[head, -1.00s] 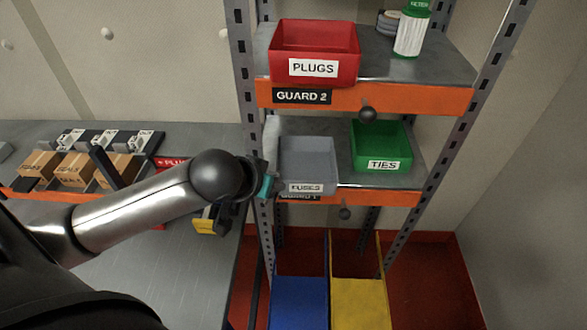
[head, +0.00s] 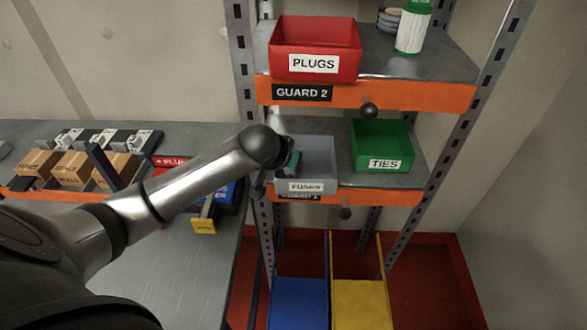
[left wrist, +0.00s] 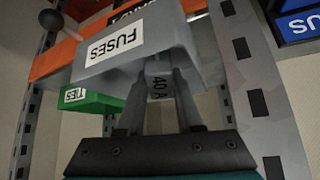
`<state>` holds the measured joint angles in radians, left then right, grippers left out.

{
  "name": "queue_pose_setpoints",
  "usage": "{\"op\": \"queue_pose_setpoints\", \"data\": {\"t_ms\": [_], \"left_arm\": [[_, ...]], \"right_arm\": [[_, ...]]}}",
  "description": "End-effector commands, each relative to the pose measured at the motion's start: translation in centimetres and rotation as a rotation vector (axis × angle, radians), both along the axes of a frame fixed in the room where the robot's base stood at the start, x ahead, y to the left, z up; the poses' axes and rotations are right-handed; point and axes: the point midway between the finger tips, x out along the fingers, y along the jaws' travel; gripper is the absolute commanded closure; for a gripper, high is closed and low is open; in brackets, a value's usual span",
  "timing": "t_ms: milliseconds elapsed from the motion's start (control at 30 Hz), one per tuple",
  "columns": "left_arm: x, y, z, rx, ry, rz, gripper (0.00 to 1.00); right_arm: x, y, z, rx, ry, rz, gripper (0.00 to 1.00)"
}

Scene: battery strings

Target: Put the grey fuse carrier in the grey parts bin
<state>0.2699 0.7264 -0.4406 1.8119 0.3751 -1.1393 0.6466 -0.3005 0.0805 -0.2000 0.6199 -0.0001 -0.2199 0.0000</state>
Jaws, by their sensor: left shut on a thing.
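The grey parts bin (head: 318,160), labelled FUSES, stands on the lower shelf. It also shows in the left wrist view (left wrist: 180,42). My left gripper (left wrist: 160,78) is shut on the grey fuse carrier (left wrist: 159,86), which bears a 40 A mark and sits between the two fingers. In the head view my left wrist overlaps the left part of the bin and hides the carrier. In the left wrist view the carrier lies close to the bin; I cannot tell whether they touch. My right gripper is not in view.
A green TIES bin (head: 381,143) stands to the right on the same shelf. A red PLUGS bin (head: 315,45) is on the shelf above. A perforated rack post (head: 243,60) stands close to my left arm. Cardboard boxes (head: 75,170) lie on the bench at left.

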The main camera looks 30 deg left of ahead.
Motion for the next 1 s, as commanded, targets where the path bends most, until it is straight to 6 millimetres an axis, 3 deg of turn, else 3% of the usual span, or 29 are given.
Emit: {"op": "queue_pose_setpoints", "data": {"t_ms": [33,433,567,967,1000], "left_arm": [[0.3,0.0,-1.4,-0.001,0.004,0.002,1.00],[0.9,0.0,-0.8,-0.030,0.302,0.000,1.00],[0.7,0.0,-2.5,-0.028,0.303,-0.002,1.00],[0.7,0.0,-2.9,-0.027,0.301,-0.001,1.00],[0.7,0.1,-2.9,-0.027,0.301,-0.001,0.61]], "right_arm": [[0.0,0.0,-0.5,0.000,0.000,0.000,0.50],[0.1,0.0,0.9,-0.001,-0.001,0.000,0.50],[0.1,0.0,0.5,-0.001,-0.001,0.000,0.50],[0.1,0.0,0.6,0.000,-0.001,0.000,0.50],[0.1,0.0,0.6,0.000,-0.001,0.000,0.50]]}}
